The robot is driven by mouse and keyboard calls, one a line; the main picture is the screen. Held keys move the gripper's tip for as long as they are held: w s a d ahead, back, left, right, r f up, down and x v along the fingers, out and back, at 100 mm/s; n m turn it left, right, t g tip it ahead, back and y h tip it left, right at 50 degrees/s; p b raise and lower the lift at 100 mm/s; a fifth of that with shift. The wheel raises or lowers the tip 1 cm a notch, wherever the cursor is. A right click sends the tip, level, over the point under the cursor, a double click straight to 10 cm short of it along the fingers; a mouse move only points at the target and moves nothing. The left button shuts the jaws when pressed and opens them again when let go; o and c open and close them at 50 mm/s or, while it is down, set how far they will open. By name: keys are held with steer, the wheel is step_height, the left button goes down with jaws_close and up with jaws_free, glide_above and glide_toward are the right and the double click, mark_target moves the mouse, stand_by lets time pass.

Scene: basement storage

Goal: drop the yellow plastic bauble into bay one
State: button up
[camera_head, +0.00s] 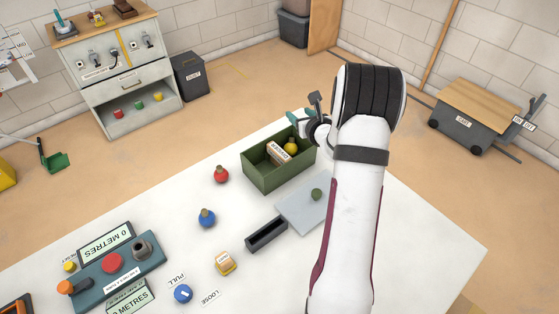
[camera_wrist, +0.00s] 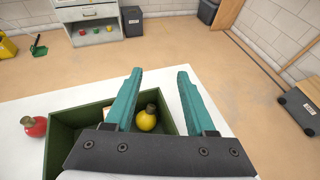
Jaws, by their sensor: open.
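The yellow bauble (camera_head: 290,146) with a dark cap sits inside the green box (camera_head: 269,181), towards its right end. In the wrist view the yellow bauble (camera_wrist: 146,121) shows between the teal fingers, near the bottom of the picture, inside the green box (camera_wrist: 58,150). My gripper (camera_head: 301,115) is at the box's far right side; its fingers (camera_wrist: 160,72) are spread apart with nothing between their tips. A pale labelled piece (camera_head: 278,153) is beside the bauble in the box; I cannot read it. No bay number is legible, and my gripper's palm hides part of the box.
A red bauble (camera_head: 221,175) and a blue bauble (camera_head: 207,218) stand left of the box. A black tray (camera_head: 266,235) and a teal control box (camera_head: 111,271) are nearer. The white table has clear space on its right.

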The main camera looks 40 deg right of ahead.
steer(key=v, duration=1.5)
steer(key=shift+s, duration=0.35)
steer(key=shift+a, duration=0.1)
